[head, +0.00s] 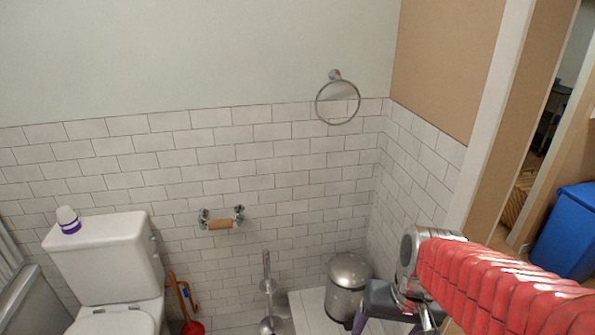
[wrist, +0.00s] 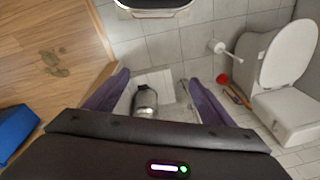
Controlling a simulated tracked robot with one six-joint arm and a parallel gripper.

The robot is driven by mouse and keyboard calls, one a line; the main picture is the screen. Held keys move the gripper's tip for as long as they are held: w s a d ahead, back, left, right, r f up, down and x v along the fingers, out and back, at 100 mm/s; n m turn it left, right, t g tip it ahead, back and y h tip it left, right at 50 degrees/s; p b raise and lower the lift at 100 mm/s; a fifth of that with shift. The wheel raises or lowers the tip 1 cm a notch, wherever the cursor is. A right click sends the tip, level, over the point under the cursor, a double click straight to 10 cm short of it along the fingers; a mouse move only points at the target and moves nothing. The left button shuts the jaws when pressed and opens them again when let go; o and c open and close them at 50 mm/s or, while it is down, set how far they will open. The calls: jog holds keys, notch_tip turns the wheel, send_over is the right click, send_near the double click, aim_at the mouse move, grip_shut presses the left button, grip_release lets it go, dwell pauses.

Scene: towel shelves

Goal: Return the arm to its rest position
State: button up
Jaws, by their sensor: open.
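My arm, in a red ribbed sleeve, reaches in from the right of the head view. It ends in a silver wrist and my grey-purple gripper (head: 385,298), low in the picture and overlapping the front of the steel bin in view. In the wrist view the two purple fingers of my gripper (wrist: 157,77) are spread wide apart. Nothing is held between them. The steel pedal bin (wrist: 145,98) shows on the floor beyond the gap, well below the fingers. The fingertips are partly unclear in the head view.
A white toilet (head: 105,255) stands at the left, with a purple-and-white bottle (head: 68,219) on its tank. A red plunger (head: 192,327) is beside it. The paper holder (head: 220,224) and towel ring (head: 338,103) are on the tiled wall. A blue container (head: 568,235) stands beyond the doorway.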

jog(key=s+a+r+n+t, duration=0.1)
jog(key=s+r+t, duration=0.3)
jog(key=r, duration=0.6)
jog(key=shift+s+a+n+h, duration=0.15)
jog(key=shift+n+h, duration=0.25)
dwell(0.8)
